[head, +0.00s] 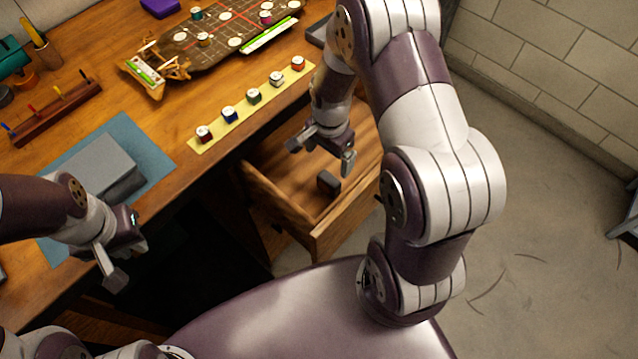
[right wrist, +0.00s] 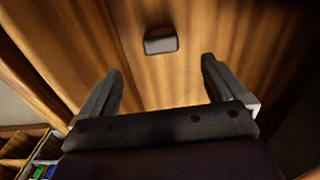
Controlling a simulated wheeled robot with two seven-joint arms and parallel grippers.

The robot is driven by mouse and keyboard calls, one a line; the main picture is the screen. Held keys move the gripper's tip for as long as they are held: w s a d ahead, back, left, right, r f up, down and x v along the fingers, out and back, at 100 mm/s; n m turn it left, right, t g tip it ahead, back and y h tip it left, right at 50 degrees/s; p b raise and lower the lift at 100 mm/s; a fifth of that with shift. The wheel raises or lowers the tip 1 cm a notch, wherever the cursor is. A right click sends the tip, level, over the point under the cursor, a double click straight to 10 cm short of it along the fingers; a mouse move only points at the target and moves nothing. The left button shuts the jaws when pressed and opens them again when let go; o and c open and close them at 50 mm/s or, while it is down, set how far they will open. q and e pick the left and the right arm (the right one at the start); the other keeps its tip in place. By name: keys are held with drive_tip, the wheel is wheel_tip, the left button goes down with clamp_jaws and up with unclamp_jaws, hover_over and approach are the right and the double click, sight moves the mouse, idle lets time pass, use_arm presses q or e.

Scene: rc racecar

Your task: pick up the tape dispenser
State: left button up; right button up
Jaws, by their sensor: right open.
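A small dark block-like object (head: 328,182) lies on the floor of the open wooden drawer (head: 262,188). It may be the tape dispenser, but its details are too small to tell. In the right wrist view the dark object (right wrist: 160,40) lies beyond the fingertips, roughly centred between them and apart from both. My right gripper (head: 322,154) is open and empty above the drawer; its two spread fingers also show in the right wrist view (right wrist: 160,75). My left gripper (head: 117,262) hangs at the table's front edge at the left, far from the drawer; its jaw opening is unclear.
A yellow strip (head: 212,131) with several small pots lies along the table edge. A grey box (head: 104,168) sits on a blue mat (head: 150,160). A car chassis (head: 205,42) and a teal item (head: 14,57) are further back. The drawer walls surround the dark object, with bare floor around it.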

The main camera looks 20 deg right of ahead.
sight(329, 178)
drive_tip(key=f, duration=0.8)
drive_tip(key=f+b, duration=0.1)
drive_tip(key=f, duration=0.4)
drive_tip(key=shift+w+d, duration=0.2)
drive_tip(key=shift+d, duration=0.1)
drive_tip(key=c, duration=1.1)
